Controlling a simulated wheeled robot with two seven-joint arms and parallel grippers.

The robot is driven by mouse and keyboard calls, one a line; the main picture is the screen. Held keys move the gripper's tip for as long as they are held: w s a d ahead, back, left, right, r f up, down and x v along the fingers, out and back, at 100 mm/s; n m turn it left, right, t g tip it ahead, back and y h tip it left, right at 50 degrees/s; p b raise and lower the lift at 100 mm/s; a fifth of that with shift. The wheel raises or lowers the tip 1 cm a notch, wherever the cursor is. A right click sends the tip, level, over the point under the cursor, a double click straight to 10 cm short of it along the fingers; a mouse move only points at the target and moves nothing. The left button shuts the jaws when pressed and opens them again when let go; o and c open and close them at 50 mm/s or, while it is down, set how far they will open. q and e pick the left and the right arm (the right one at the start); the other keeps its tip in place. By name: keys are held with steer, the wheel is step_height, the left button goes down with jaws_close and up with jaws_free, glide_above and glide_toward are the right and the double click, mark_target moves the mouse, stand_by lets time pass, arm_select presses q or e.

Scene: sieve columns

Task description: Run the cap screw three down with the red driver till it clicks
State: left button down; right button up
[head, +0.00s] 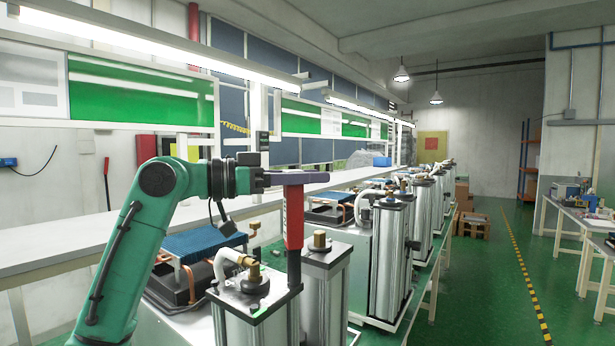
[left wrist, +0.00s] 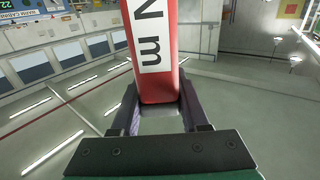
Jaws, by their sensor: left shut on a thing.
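My left gripper (head: 308,178) is shut on the red driver (head: 294,222) and holds it upright. In the left wrist view the driver (left wrist: 156,75), with black lettering on a white label, stands between my two purple fingers (left wrist: 158,108). The driver's dark lower end reaches down to the right edge of the near column's black cap (head: 252,282). I cannot tell whether its tip touches a screw. No cap screw can be made out, so cap screw three is hidden or too small. My right gripper is not in view.
A second silver column (head: 326,290) stands just right of the driver. A brass fitting with a white hose (head: 228,262) rises from the near cap. More columns (head: 392,250) line the bench behind. The green floor aisle (head: 480,290) at right is clear.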

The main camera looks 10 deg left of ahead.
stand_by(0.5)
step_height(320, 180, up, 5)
steer(key=p, duration=0.5)
stand_by(2.4)
